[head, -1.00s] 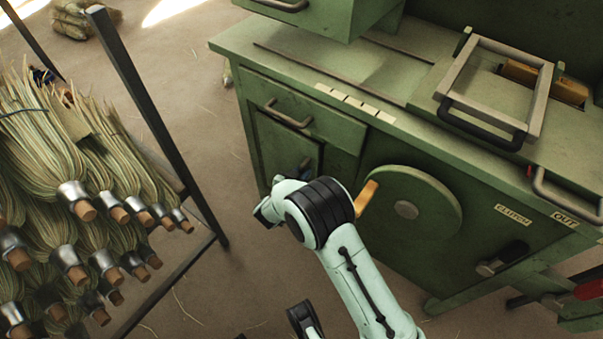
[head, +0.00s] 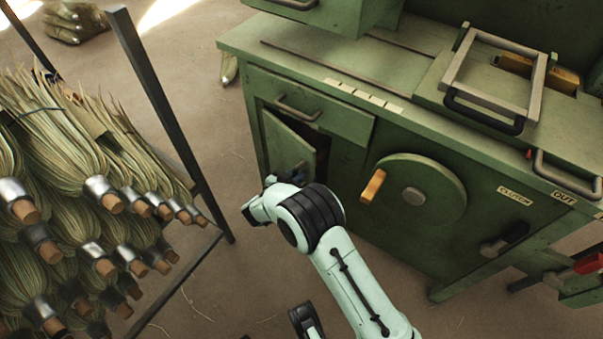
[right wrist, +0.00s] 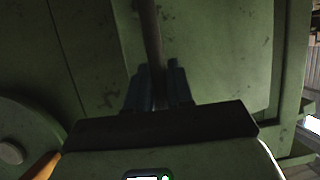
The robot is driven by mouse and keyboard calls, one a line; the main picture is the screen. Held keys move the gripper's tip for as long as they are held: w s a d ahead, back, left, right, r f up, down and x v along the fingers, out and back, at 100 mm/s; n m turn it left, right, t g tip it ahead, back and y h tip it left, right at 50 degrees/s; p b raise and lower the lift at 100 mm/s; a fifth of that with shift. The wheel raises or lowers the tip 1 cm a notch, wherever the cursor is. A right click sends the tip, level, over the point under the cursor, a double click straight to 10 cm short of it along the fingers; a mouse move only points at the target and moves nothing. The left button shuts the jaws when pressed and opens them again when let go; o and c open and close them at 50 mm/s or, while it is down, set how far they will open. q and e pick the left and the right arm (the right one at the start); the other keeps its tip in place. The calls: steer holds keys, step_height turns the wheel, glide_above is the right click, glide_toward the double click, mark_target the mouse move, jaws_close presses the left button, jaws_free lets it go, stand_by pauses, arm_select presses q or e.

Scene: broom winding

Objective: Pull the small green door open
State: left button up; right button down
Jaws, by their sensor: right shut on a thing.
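The small green door (head: 288,145) is in the lower left of the green machine's front, under a drawer. It stands a little ajar, with a dark gap along its right edge. My right gripper (right wrist: 158,88) is shut on the door's dark bar handle (right wrist: 151,40), seen between the fingers in the right wrist view. The door panel (right wrist: 225,50) fills much of the right wrist view.
A rack of brooms (head: 165,95) stands at the left, with bare floor between it and the machine. A round green disc (head: 435,200) with an orange handle (head: 373,187) is right of the door. The drawer (head: 310,108) above it is shut.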

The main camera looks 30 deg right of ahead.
arm_select(q)
steer(key=shift+s+a+f+b, duration=0.15)
steer(key=shift+s+f+b, duration=0.25)
steer(key=shift+s+f, duration=0.25)
arm_select(e)
steer(key=w+a, duration=0.3)
steer(key=a, duration=0.8)
steer(key=c, duration=1.4)
jaws_free()
steer(key=shift+d, duration=0.1)
arm_select(q)
steer(key=shift+t, duration=0.5)
steer(key=shift+w+d+r+p, duration=0.15)
steer(key=shift+w+r+p, duration=0.35)
steer(key=shift+w+r, duration=0.45)
steer(key=shift+w+d+r+p, duration=0.1)
steer(key=shift+w+r+p, duration=0.35)
steer(key=shift+w+r, duration=0.4)
arm_select(e)
steer(key=shift+v, duration=3.8)
